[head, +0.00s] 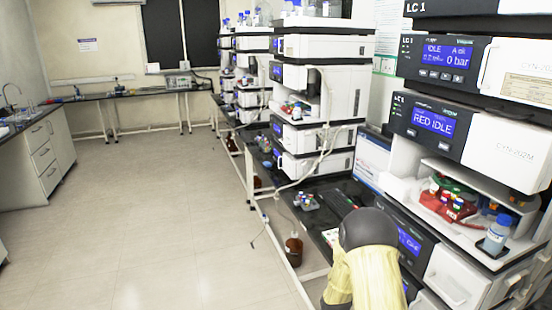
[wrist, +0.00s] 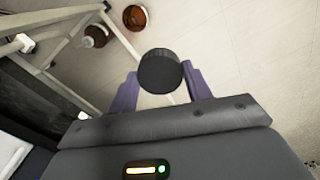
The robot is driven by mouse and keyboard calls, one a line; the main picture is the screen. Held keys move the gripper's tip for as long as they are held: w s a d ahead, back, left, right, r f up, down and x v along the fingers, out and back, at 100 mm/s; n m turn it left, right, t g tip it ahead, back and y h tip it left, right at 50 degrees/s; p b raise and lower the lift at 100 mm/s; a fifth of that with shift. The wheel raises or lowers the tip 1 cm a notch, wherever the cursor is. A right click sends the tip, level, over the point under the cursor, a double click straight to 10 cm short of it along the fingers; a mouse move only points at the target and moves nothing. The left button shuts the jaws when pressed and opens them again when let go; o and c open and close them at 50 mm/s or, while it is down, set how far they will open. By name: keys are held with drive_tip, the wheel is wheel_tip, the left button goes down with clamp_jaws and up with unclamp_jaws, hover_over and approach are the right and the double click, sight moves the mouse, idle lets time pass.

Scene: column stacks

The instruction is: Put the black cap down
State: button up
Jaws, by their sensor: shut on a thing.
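My gripper (wrist: 160,88) shows in the wrist view with its two purple fingers on either side of the black cap (wrist: 159,70). It is shut on the cap, a short dark cylinder. The cap is held in the air, with pale floor behind it. In the head view my yellow and black arm covers the spot at the lower middle, and neither the cap nor the fingers can be seen there.
A dark bench top (head: 318,222) carries column stacks along the right. A small holder with coloured caps (head: 306,201) stands on it. A brown bottle (head: 293,250) is on the floor by the bench frame. Brown round containers (wrist: 135,18) show in the wrist view. The floor at left is clear.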

idle(0.3)
drive_tip(key=s+f, duration=0.1)
drive_tip(key=f, duration=0.4)
drive_tip(key=s+f, duration=0.1)
drive_tip(key=f, duration=0.4)
drive_tip(key=s+f, duration=0.2)
drive_tip(key=f, duration=0.3)
drive_tip(key=shift+a, duration=0.1)
